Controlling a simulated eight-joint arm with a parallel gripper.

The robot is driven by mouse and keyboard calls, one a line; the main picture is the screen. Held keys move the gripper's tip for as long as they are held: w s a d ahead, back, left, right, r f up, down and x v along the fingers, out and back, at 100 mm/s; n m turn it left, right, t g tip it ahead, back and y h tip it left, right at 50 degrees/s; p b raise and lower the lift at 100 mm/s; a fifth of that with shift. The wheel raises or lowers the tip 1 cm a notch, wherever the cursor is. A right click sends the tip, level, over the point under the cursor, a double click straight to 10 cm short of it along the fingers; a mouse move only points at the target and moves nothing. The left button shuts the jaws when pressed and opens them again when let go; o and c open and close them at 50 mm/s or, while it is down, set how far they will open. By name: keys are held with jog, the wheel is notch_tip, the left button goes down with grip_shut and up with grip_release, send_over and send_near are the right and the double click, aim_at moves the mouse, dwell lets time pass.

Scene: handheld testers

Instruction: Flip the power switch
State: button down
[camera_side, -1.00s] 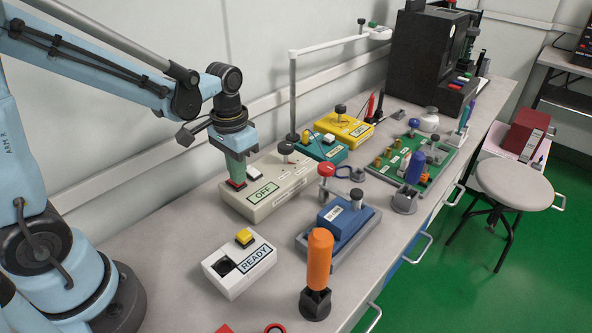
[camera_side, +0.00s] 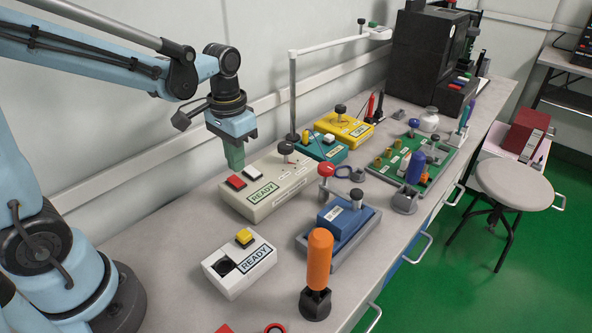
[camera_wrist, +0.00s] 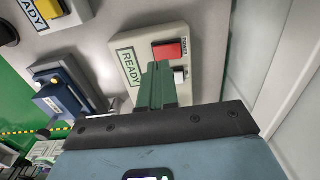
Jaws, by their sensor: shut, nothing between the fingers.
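The cream tester box (camera_side: 262,203) stands on the bench with a red power switch (camera_side: 236,182), a white button (camera_side: 252,173) and a display reading READY (camera_side: 263,194). In the wrist view the red switch (camera_wrist: 169,49) carries the label POWER beside it, and the same READY display (camera_wrist: 130,66) shows. My gripper (camera_side: 235,165) hangs shut and empty above and behind the red switch, apart from it. Its green fingers (camera_wrist: 158,85) are together in the wrist view and partly cover the box near the white button.
A smaller white box (camera_side: 240,270) with a yellow button and READY display stands in front. A blue device (camera_side: 340,222), an orange-handled tool (camera_side: 319,260), a teal box (camera_side: 322,147) and a yellow box (camera_side: 345,128) are nearby. A lamp post (camera_side: 293,95) rises behind.

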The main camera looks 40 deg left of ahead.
aim_at(239, 183)
notch_tip(239, 183, up, 3)
jog(key=shift+r, duration=0.15)
dwell(0.3)
jog(key=shift+s+d+r+t, duration=0.2)
jog(key=shift+s+d+t, duration=0.3)
jog(key=shift+s+t, duration=0.5)
jog(key=shift+s+d+r+t, duration=0.25)
jog(key=shift+s+d+t, duration=0.3)
jog(key=shift+t, duration=0.85)
jog(key=shift+s+d+r+t, duration=0.2)
jog(key=shift+s+d+t, duration=0.2)
jog(key=shift+s+t, duration=0.65)
